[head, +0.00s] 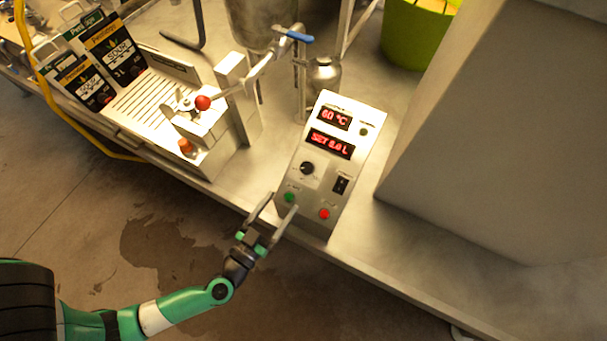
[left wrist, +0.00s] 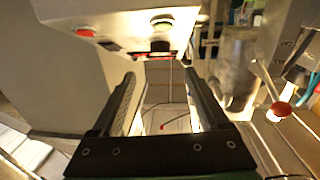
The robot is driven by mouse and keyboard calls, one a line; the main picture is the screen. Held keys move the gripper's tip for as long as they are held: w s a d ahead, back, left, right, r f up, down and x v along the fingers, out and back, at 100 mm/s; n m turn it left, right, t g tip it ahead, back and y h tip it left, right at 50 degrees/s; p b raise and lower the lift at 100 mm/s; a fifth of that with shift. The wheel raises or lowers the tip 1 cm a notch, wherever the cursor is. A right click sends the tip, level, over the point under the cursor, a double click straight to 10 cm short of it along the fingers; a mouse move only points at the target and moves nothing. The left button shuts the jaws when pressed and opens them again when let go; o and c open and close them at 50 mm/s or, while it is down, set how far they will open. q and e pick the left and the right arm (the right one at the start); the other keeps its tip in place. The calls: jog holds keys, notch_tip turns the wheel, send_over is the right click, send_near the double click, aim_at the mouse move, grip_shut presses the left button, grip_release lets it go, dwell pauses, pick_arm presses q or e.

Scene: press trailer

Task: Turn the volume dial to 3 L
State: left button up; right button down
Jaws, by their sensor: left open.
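The control box (head: 353,143) stands on the metal bench, its sloped panel facing me. A dark knob, apparently the dial (left wrist: 160,45), also shows upside down in the left wrist view, beyond the fingers. My left gripper (head: 284,202) is open and empty at the panel's lower left edge, close to the green button (head: 290,197) and below the dial, apart from it. My right gripper is not in view.
A red button (head: 324,213) and a black switch (head: 341,184) are on the same panel. A press machine with a red knob (head: 203,102) stands to the left. A large grey block (head: 490,130) stands close on the right. A green bucket (head: 415,35) is behind.

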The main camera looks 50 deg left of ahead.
aim_at(305, 171)
pick_arm(q)
jog(key=b+x, duration=0.1)
jog(key=x, duration=1)
jog(key=shift+a, duration=0.1)
jog(key=shift+c, duration=0.3)
grip_shut()
